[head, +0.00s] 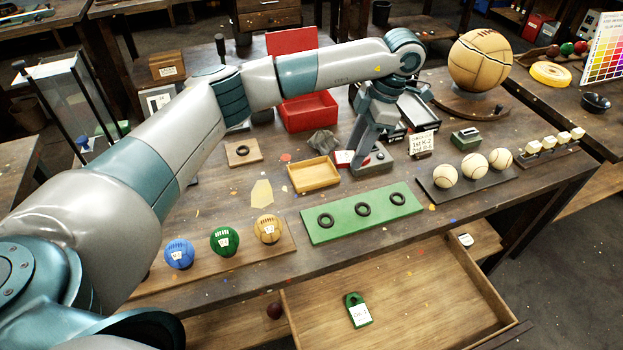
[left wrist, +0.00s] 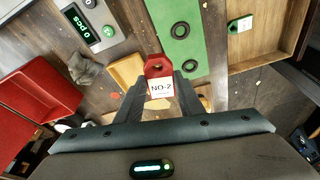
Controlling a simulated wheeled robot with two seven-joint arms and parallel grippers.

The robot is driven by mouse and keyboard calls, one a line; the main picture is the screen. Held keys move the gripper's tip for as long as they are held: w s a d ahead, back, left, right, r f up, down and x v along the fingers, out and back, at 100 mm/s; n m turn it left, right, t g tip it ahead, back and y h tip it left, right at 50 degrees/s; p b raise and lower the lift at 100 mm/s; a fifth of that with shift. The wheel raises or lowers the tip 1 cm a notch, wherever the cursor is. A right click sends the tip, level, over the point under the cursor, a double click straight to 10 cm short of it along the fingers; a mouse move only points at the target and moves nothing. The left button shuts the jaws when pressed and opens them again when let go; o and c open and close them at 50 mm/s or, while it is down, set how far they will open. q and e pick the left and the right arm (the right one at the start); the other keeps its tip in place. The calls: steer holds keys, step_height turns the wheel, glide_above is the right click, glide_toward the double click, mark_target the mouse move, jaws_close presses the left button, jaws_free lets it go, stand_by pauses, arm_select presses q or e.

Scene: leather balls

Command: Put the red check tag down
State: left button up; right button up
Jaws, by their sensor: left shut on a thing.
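The red check tag (left wrist: 159,67), with a white label reading NO-2, is held between the two fingers of my left gripper (left wrist: 160,92) in the left wrist view. In the head view the left gripper (head: 355,164) points down over the worktable, between the yellow wooden tray and the grey scale. A small red and white patch beside its fingertips looks like the tag (head: 342,157). I cannot tell its exact height above the table. A green tag (head: 358,312) with a white label lies in the open drawer (head: 415,300). My right gripper is not in view.
The yellow tray (head: 314,187), grey scale (head: 377,160) and green board (head: 335,227) with black rings are close by. A red box (head: 308,124) stands behind. Stitched balls (head: 225,240) line the front left. Bare tabletop shows left of the tray.

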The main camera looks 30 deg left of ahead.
arm_select(q)
steer(key=shift+w+f+n+h, duration=0.2)
steer(key=shift+f+n, duration=0.15)
steer(key=shift+n, duration=0.3)
steer(key=shift+w+f+n+h, duration=0.15)
steer(key=shift+f+n, duration=0.15)
steer(key=shift+n, duration=0.35)
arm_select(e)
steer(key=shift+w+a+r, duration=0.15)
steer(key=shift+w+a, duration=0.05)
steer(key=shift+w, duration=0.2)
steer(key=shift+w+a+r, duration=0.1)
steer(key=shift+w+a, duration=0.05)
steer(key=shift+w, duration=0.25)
